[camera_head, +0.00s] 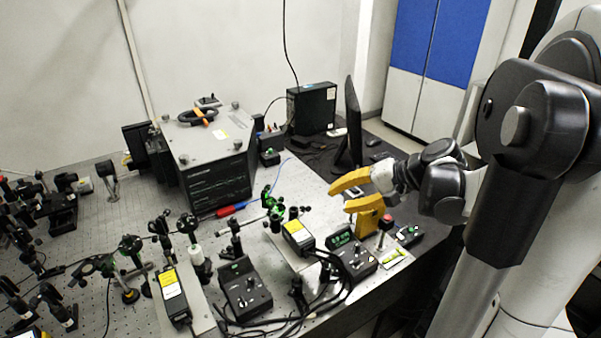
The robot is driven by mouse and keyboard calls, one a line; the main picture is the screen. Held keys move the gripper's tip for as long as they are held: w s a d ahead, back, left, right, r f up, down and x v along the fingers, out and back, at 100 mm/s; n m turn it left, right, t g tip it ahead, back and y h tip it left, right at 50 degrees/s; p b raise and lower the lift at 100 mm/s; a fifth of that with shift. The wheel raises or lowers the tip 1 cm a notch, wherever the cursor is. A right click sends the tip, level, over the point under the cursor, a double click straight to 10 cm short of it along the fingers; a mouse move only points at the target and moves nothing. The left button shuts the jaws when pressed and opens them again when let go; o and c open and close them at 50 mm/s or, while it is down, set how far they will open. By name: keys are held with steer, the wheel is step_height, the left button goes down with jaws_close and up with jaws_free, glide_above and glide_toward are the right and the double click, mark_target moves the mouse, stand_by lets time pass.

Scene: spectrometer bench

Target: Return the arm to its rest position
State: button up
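My gripper (338,197) has two yellow fingers and hangs over the right part of the spectrometer bench (318,190). The fingers are spread apart and point to the left, with nothing between them. My arm (450,185) comes in from the right edge, bent, with its wrist low over the bench's right side. The lower finger is close above a small device with a red button (386,220) in this view; I cannot tell whether they touch.
Black control boxes (246,292) with cables stand in front of my gripper, with yellow-labelled units (298,236) beside them. A monitor (350,125) stands behind it. A large grey instrument (208,160) is at the back. Optical mounts (130,250) crowd the left.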

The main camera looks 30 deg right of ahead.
steer(key=shift+a, duration=0.1)
steer(key=a+n, duration=0.1)
steer(key=a, duration=0.2)
steer(key=s+a+f+n+g+h+b, duration=0.1)
steer(key=a, duration=0.3)
steer(key=s+a+n+g+b, duration=0.1)
steer(key=a, duration=0.3)
steer(key=shift+a+f+h, duration=0.2)
steer(key=shift+f+h, duration=0.2)
steer(key=s+a+f+n+h+b, duration=0.2)
steer(key=s+a+n+h, duration=0.1)
steer(key=s+a+n, duration=0.3)
steer(key=s+a, duration=0.2)
steer(key=a, duration=0.1)
steer(key=shift+a+n+t, duration=0.3)
steer(key=shift+t, duration=0.1)
